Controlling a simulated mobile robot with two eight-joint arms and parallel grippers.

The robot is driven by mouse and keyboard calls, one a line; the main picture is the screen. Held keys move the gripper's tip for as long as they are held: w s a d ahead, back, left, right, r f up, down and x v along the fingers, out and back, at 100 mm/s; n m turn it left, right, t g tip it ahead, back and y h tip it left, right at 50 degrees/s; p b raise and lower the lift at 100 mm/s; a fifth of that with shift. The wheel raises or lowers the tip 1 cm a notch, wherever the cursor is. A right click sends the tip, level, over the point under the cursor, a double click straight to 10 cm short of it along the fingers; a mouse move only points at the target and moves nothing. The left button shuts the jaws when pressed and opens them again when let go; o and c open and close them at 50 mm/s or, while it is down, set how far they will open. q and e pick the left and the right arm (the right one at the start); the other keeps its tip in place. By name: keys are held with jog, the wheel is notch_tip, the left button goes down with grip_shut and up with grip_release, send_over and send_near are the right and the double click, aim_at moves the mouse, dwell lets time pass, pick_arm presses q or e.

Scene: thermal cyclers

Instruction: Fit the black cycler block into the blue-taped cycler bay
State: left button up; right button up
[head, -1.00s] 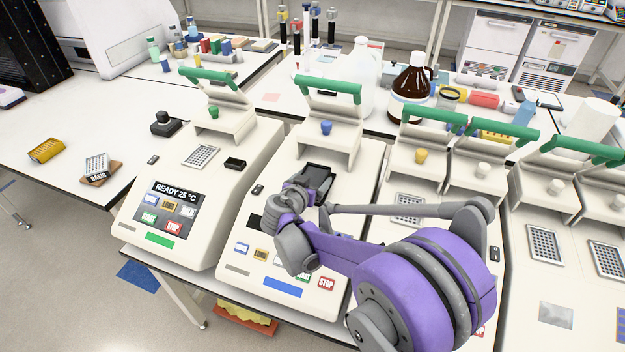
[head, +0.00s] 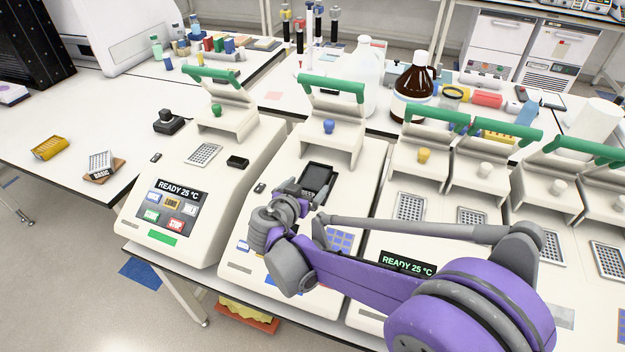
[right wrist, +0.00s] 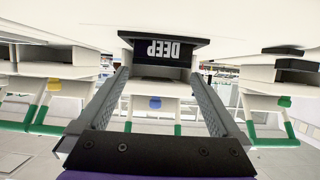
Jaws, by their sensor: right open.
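The black cycler block (head: 317,178) sits at the bay of the second cycler from the left (head: 350,185), the one with the blue lid knob (head: 329,126). I cannot tell whether it is fully down. Its DEEP label faces me and shows upside down in the right wrist view (right wrist: 165,50). My right gripper (head: 297,197) is open at the block's near side. In the right wrist view its fingers (right wrist: 163,78) stand wide apart with the block beyond them, not gripped. My left gripper is out of view.
A green-taped cycler (head: 162,239) reading READY 25 °C stands to the left; more cyclers with silver blocks stand to the right. Raised lids with green handles (head: 331,84) rise behind the bays. A BASIC block (head: 101,161) and a yellow block (head: 50,147) lie on the left table.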

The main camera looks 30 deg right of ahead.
jog(key=v, duration=0.5)
jog(key=s+f+n+y, duration=0.1)
jog(key=s, duration=0.2)
jog(key=s+f+n+g+y, duration=0.1)
jog(key=s+f, duration=0.1)
jog(key=s, duration=0.1)
jog(key=s+f+n+g+y, duration=0.1)
jog(key=s+n+y, duration=0.1)
jog(key=s, duration=0.1)
jog(key=shift+s+d+f, duration=0.15)
jog(key=shift+s+f, duration=0.1)
jog(key=shift+f, duration=0.05)
jog(key=s+a+f+n+y, duration=0.1)
jog(key=s, duration=0.1)
jog(key=s+a+n+y, duration=0.1)
jog(key=s, duration=0.1)
jog(key=s+a+f+n+g+y, duration=0.1)
jog(key=s, duration=0.1)
jog(key=shift+s+f, duration=0.3)
jog(key=shift+f, duration=0.05)
jog(key=s+a+n+y, duration=0.1)
jog(key=s+a, duration=0.1)
jog(key=s+a+f+n+y, duration=0.1)
jog(key=s+a+n+y, duration=0.1)
jog(key=shift+f, duration=0.2)
